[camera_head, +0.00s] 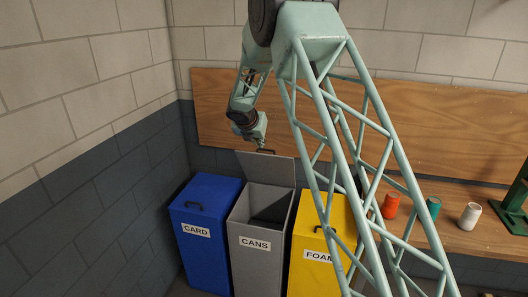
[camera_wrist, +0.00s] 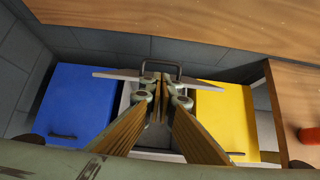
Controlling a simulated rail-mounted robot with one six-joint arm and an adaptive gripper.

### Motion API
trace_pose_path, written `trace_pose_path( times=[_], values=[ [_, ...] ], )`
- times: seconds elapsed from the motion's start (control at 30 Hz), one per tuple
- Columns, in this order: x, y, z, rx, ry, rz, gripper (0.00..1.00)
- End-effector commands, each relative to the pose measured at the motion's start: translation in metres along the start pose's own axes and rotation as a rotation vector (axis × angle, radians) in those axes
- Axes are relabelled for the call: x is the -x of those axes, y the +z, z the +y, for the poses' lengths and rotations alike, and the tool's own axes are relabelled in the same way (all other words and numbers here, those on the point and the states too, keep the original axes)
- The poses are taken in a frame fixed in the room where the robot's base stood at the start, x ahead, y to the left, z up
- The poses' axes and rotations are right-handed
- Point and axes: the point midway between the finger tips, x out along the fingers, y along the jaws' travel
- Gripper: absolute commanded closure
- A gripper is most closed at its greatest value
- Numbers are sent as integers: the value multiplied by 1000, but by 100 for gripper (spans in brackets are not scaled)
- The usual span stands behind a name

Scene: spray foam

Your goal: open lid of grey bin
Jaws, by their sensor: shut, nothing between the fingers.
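The grey bin (camera_head: 254,243), labelled CANS, stands between the blue and yellow bins. Its lid (camera_head: 270,169) is raised to about upright at the back, and the dark inside of the bin shows in the head view. In the wrist view the lid (camera_wrist: 110,75) appears nearly edge-on, with its dark handle (camera_wrist: 162,66) on the far side. My gripper (camera_head: 263,149) is at the top edge of the lid. In the wrist view its fingers (camera_wrist: 161,90) are together and empty, close to the lid near the handle; I cannot tell whether they touch it.
The blue CARD bin (camera_head: 206,225) and yellow FOAM bin (camera_head: 312,243) stand on either side with lids shut. The wooden bench (camera_head: 440,227) at right carries an orange can (camera_head: 390,206), a teal can (camera_head: 433,208) and a white can (camera_head: 469,216). Walls close the left and back.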

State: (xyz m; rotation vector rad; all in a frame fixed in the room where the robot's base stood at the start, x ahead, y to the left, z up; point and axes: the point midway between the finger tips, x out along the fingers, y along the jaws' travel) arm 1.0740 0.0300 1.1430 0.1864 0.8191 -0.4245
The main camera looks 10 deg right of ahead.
Motion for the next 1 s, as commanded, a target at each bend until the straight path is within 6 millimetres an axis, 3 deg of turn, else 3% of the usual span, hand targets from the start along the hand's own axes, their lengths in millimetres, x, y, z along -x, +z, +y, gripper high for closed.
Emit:
trace_pose_path(
  times=[0.43, 1.0],
  values=[
    [-13, 0, 0, -2, -1, 0, 100],
    [-68, 0, 0, -2, -1, 1, 100]
  ],
)
